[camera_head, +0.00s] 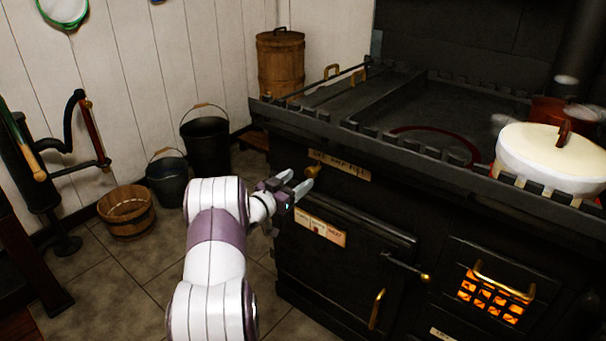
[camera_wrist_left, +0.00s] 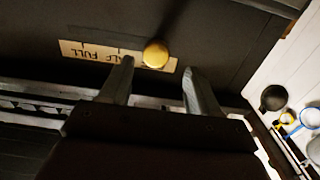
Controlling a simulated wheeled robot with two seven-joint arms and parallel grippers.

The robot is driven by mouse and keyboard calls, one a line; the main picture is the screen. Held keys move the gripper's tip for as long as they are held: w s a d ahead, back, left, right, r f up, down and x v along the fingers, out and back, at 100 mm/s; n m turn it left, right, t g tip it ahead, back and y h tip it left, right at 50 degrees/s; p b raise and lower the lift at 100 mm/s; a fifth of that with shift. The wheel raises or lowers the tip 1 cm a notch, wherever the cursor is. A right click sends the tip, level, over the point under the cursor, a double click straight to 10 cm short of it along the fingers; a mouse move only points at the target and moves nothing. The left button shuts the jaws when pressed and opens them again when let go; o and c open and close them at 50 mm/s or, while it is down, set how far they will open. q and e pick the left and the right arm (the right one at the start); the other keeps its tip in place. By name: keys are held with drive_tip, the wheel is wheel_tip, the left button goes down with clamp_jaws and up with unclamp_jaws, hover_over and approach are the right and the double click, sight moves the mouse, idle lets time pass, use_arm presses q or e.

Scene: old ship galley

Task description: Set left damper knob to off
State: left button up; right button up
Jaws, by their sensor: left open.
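The left damper knob (camera_head: 312,171) is a small brass knob on the front of the black stove, beside a tan label plate (camera_head: 341,167). My left gripper (camera_head: 292,187) is at the stove front, with its fingertips close to the knob. In the left wrist view the brass knob (camera_wrist_left: 155,54) shows ahead of and between the two open fingers (camera_wrist_left: 158,72). The plate (camera_wrist_left: 88,52) there reads "FULL" and "HALF", upside down; its far end is partly hidden by the knob and a finger. I cannot tell whether the fingers touch the knob. My right gripper is not in view.
A white pot (camera_head: 550,160) with a lid stands on the stove top at the right. Below are an oven door with a brass handle (camera_head: 377,309) and a glowing firebox (camera_head: 493,296). Dark buckets (camera_head: 206,146) and a wooden tub (camera_head: 127,211) stand on the floor at left.

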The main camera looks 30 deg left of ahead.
use_arm(q)
drive_tip(key=s+p, duration=0.1)
drive_tip(key=s, duration=0.8)
drive_tip(key=shift+a, duration=0.35)
